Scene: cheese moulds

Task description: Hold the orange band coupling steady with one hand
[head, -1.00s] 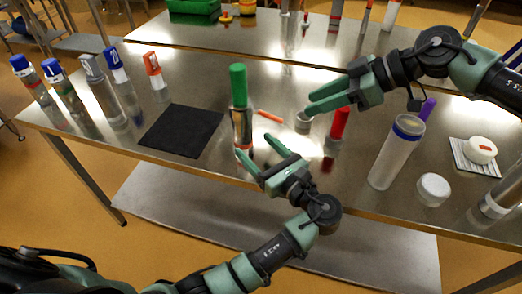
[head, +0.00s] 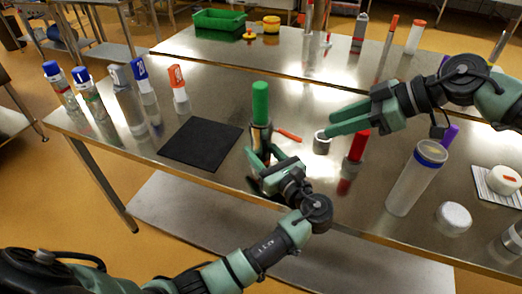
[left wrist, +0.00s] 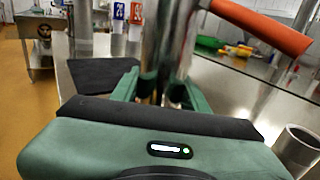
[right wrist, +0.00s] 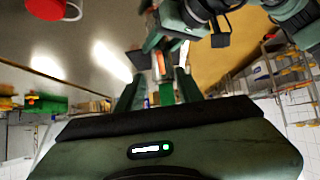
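A shiny metal cylinder with a green top (head: 260,103) stands upright near the table's front edge. An orange handle (head: 288,135) sticks out to its right and shows large in the left wrist view (left wrist: 265,25). I cannot make out a separate orange band. My left gripper (head: 266,152) is open, its fingers on either side of the metal cylinder (left wrist: 167,45); contact is not clear. My right gripper (head: 332,120) is open and empty above the table, right of the cylinder. In the right wrist view, an orange patch (right wrist: 160,66) shows beyond its fingertips.
A black mat (head: 202,143) lies left of the cylinder, with several capped bottles behind. A small grey cup (head: 322,143), a red-topped piece (head: 357,147), a clear blue-rimmed tube (head: 414,180) and a white round piece (head: 454,217) stand to the right.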

